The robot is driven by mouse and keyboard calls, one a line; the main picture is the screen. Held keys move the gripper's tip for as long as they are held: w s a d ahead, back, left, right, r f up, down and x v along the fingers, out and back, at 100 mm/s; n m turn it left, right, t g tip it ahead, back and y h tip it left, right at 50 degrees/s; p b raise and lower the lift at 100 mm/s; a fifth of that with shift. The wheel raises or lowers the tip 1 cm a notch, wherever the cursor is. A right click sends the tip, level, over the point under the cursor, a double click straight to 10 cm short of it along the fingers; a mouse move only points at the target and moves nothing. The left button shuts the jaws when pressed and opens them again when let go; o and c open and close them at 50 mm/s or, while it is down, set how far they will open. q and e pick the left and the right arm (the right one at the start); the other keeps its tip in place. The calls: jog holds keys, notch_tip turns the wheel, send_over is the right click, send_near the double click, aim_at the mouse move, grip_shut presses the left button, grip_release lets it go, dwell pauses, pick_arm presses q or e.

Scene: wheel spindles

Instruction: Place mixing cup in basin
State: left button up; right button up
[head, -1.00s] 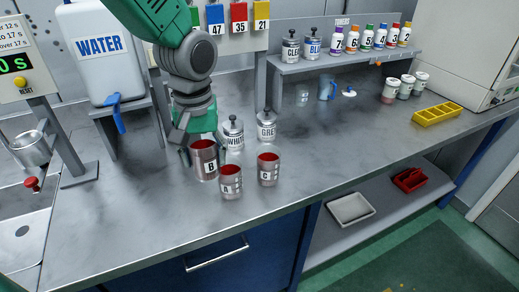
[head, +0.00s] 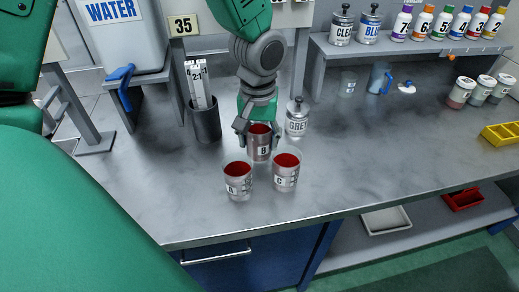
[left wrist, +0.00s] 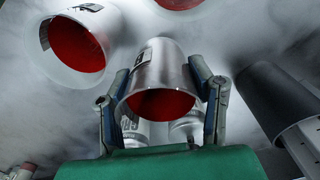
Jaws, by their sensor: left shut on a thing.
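My left gripper (head: 258,134) comes down from above and is shut on cup B, with a finger on each side. In the left wrist view, my left gripper (left wrist: 163,105) grips cup B (left wrist: 155,62), whose red inside faces the camera. Whether its base touches the bench is unclear. Another red-lined cup (left wrist: 75,42) is at upper left there. The basin is not visible now. My right gripper is not in view.
A GREY jar (head: 297,118) stands just behind cup B. A dark holder with strips (head: 205,120) stands to the left, and the WATER tank's stand (head: 128,80) is farther left. My green arm hides the lower left.

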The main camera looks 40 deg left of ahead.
aim_at(254, 149)
pick_arm(q)
notch_tip(254, 149, down, 3)
jog(key=shift+s+a+f, duration=0.1)
jog(key=shift+f, duration=0.1)
jog(key=shift+a+f, duration=0.1)
jog(key=shift+a, duration=0.3)
jog(key=o, duration=1.1)
jog(key=shift+a, duration=0.15)
jog(key=shift+c, duration=0.2)
